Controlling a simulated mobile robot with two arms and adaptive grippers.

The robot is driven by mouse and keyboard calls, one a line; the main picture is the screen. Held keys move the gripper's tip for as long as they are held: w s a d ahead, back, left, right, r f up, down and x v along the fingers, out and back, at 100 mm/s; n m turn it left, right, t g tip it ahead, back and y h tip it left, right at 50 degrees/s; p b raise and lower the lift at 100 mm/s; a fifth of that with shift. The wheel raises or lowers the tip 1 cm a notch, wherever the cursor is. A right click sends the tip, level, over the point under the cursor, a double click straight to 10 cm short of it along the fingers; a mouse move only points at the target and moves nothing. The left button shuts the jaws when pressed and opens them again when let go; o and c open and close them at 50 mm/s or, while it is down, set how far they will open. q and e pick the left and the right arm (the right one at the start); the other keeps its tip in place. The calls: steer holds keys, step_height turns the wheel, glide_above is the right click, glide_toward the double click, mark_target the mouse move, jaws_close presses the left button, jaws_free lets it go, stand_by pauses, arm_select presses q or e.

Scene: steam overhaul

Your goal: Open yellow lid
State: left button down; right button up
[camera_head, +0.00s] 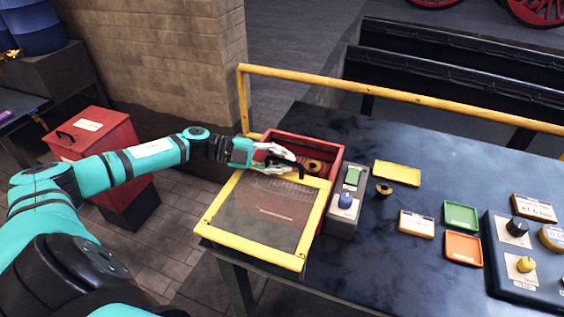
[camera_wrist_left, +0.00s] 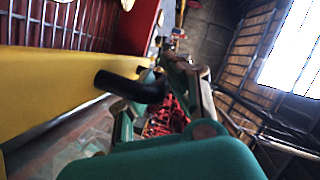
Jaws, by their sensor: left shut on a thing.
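The yellow lid (camera_head: 252,254) is a yellow frame around a see-through panel. It sits over the front of a red box (camera_head: 331,152) and reaches out past the table's left edge; I cannot tell its exact tilt. The back of the box is uncovered, and a brass ring-like part (camera_head: 314,165) shows inside. My left gripper (camera_head: 291,163) is at the lid's back edge, shut on its black handle. In the left wrist view, the black handle (camera_wrist_left: 122,86) stands out from the yellow frame (camera_wrist_left: 45,85) beside the gripper (camera_wrist_left: 160,95). My right gripper is not in view.
Coloured trays (camera_head: 461,216) and a control panel (camera_head: 530,262) lie farther right. A yellow rail (camera_head: 400,92) runs along the back. A red bin (camera_head: 95,140) stands left.

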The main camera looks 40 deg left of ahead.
arm_select(q)
steer(key=shift+w, duration=0.15)
steer(key=c, duration=1.6)
jaws_free()
steer(key=shift+c, duration=0.2)
steer(key=shift+o, duration=1.5)
steer(key=shift+a, duration=0.15)
step_height(320, 180, up, 3)
glide_above(237, 170)
steer(key=shift+f, duration=0.2)
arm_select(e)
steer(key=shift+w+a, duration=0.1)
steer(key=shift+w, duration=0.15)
